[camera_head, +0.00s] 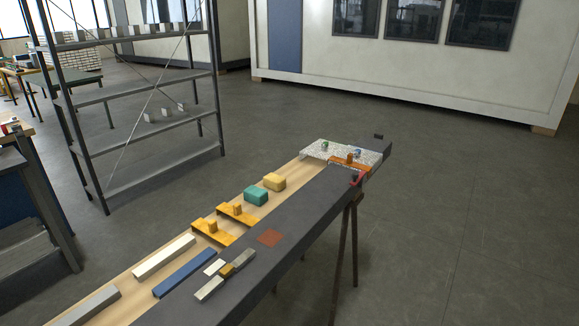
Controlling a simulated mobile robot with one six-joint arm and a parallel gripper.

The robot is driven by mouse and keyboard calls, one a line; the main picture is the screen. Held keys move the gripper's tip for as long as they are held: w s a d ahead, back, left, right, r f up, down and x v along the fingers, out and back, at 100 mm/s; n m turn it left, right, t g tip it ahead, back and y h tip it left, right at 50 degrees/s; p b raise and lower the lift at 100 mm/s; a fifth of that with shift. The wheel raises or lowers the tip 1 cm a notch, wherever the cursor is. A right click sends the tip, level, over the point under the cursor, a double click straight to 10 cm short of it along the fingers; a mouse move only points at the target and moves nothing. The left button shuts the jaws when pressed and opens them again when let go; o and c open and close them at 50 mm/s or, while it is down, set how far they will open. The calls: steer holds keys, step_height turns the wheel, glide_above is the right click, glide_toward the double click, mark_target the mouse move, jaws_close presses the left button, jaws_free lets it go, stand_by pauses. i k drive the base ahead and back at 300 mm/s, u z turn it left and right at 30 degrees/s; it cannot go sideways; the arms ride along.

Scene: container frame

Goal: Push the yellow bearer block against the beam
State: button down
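A yellow block (275,182) sits on the pale wooden strip of the long bench, towards its far end. A teal block (256,196) stands close beside it on the near side. The long dark grey beam-like member (290,215) runs along the right of the wooden strip. A narrow band of wood seems to show between the yellow block and its edge. A smaller yellow-brown block (227,270) lies between two light grey bars on the dark surface. I cannot tell for certain which is the bearer block. My gripper is not in view.
Orange brackets (212,228), a white bar (164,258), a blue bar (185,273) and a grey bar (91,307) lie nearer. A speckled tray (314,150) is at the far end. A metal shelf (146,97) stands left. The right floor is clear.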

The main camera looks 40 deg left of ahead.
mark_target(277, 183)
steer(key=i, duration=2.8)
steer(key=z, duration=0.6)
steer(key=k, duration=0.15)
steer(key=u, duration=3.15)
